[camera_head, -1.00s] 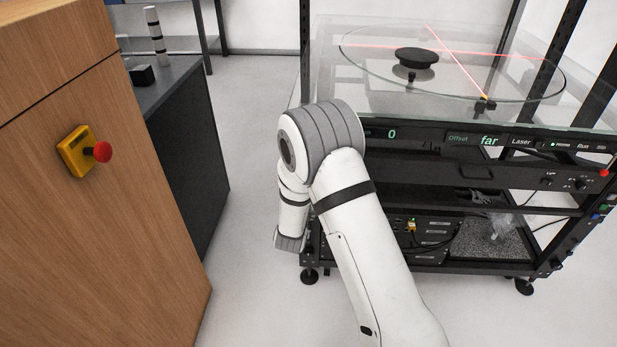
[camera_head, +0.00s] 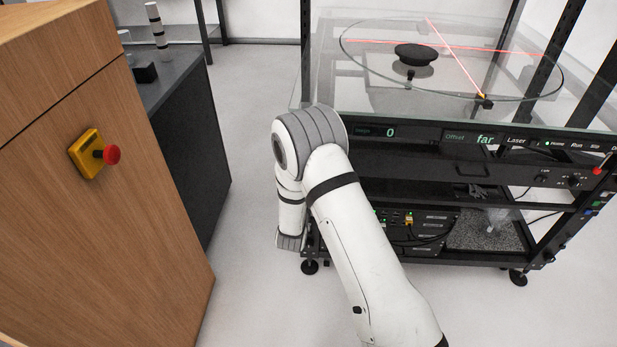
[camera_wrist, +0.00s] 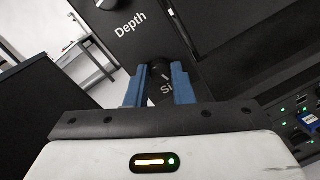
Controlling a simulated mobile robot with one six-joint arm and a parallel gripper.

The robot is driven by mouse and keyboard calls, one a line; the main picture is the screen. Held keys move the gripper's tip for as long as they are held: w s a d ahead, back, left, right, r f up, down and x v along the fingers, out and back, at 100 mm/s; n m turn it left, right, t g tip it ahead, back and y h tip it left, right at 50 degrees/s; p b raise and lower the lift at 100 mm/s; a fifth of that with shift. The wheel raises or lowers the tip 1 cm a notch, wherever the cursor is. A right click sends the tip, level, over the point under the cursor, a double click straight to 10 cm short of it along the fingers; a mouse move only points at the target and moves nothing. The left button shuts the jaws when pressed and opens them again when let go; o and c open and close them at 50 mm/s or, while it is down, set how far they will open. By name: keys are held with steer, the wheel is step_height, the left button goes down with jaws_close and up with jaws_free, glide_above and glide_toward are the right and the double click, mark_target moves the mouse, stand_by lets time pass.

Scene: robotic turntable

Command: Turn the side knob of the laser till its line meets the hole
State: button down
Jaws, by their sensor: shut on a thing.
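My gripper (camera_wrist: 160,68) has its blue fingers on either side of a dark round knob (camera_wrist: 160,73) and is shut on it. The label below the knob is partly covered; only "Si" reads. In the head view my gripper is hidden behind my arm. Two red laser lines (camera_head: 458,66) cross on the glass turntable (camera_head: 380,82); one runs to a small dark part at the near rim. The display (camera_head: 485,139) under the glass reads "far" beside "Offset". I cannot make out the hole.
A panel labelled "Depth" (camera_wrist: 116,27) with a pale knob is above my fingers in the wrist view. A black pedestal (camera_head: 416,54) is at the turntable's middle. A wooden cabinet (camera_head: 90,230) with a red stop button (camera_head: 111,154) stands left. Floor between is clear.

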stand_by(0.4)
steer(key=c, duration=1.3)
jaws_free()
steer(key=shift+o, duration=0.2)
steer(key=s+a+p, duration=0.1)
steer(key=s, duration=0.6)
steer(key=shift+s+f, duration=0.2)
steer(key=shift+s, duration=0.15)
steer(key=shift+r, duration=0.1)
